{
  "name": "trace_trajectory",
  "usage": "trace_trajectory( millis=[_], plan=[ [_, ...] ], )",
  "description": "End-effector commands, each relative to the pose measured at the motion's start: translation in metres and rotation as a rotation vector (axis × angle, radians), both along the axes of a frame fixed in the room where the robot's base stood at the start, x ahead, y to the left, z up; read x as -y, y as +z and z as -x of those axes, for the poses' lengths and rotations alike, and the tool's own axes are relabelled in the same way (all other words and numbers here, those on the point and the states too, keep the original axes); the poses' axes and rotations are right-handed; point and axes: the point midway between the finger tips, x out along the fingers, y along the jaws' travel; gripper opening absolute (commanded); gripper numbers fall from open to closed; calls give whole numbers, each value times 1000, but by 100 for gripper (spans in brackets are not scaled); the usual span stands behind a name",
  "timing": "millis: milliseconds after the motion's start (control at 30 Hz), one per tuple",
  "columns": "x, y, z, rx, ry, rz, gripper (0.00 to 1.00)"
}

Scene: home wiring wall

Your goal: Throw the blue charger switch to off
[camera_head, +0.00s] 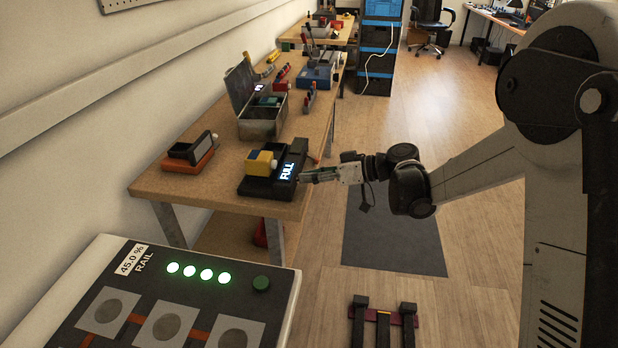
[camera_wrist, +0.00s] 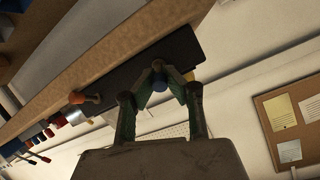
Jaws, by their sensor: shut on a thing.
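The black charger (camera_head: 266,187) sits at the near end of the wooden bench, with a lit display reading FULL. A yellow and blue battery block (camera_head: 262,162) is on it. My gripper (camera_head: 304,177) reaches its right side from the right. The switch's lever is mostly hidden in both views. A second, orange-brown knob (camera_wrist: 78,97) stands to the left, apart from the fingers.
On the wooden bench (camera_head: 206,186), an orange-based dark device (camera_head: 190,152) lies left of the charger, and an open grey metal box (camera_head: 262,121) stands behind. A control panel (camera_head: 150,290) with several green lights is in the foreground. The floor right of the bench is mostly open.

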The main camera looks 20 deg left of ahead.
Motion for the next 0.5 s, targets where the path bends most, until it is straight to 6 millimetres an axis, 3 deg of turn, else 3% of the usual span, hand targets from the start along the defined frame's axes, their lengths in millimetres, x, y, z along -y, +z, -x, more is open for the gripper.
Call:
trace_trajectory(
  millis=[500],
  plan=[
    [5,-19,-1,-33,-1,-335,0]
  ],
)
